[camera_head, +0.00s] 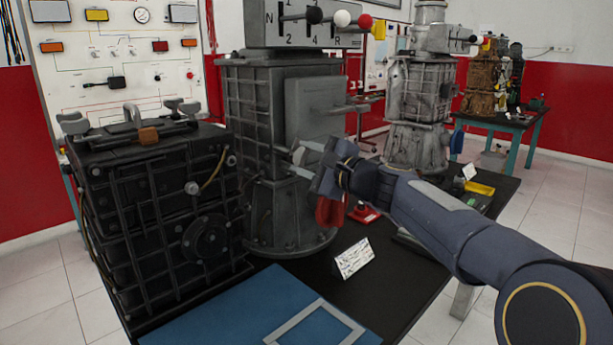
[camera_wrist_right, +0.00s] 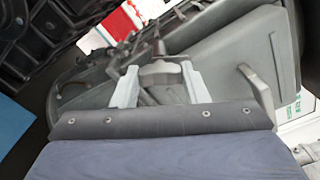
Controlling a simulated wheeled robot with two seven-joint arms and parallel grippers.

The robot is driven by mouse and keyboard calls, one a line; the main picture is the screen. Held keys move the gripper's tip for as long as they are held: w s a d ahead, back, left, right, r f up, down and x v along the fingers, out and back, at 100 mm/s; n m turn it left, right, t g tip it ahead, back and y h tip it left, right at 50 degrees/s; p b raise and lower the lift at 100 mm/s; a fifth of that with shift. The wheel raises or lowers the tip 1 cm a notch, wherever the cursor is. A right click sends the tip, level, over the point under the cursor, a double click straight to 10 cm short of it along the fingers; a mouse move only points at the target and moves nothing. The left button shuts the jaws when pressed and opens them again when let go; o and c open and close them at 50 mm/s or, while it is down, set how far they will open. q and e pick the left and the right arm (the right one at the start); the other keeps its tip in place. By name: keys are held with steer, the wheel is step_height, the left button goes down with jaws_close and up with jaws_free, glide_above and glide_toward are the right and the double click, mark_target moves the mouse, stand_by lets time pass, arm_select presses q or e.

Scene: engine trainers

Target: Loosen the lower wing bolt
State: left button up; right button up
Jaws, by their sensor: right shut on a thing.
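The grey engine trainer (camera_head: 300,95) stands upright on the black table, with a flat cover plate on its side. My right gripper (camera_head: 301,160) is at the lower part of this housing, its arm coming from the right. In the right wrist view my right gripper (camera_wrist_right: 160,85) has its two pale fingers on either side of a grey wing bolt (camera_wrist_right: 160,74) and is shut on it. In the head view the gripper mostly hides this bolt. My left gripper is in neither view.
A black ribbed engine block (camera_head: 150,215) stands close on the left. A red-based item (camera_head: 364,213) is behind my gripper. More trainers (camera_head: 415,110) stand behind on the right.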

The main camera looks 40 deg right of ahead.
steer(key=n+b, duration=0.3)
steer(key=n, duration=0.1)
steer(key=shift+f+b, duration=0.2)
steer(key=shift+b, duration=0.15)
steer(key=shift+r+n+b, duration=0.1)
steer(key=shift+n+b, duration=0.6)
steer(key=shift+n, duration=0.2)
steer(key=o, duration=1)
steer(key=shift+r, duration=0.1)
steer(key=shift+s+d, duration=0.15)
steer(key=shift+s, duration=1.8)
steer(key=shift+s+d, duration=0.15)
steer(key=shift+s, duration=1.8)
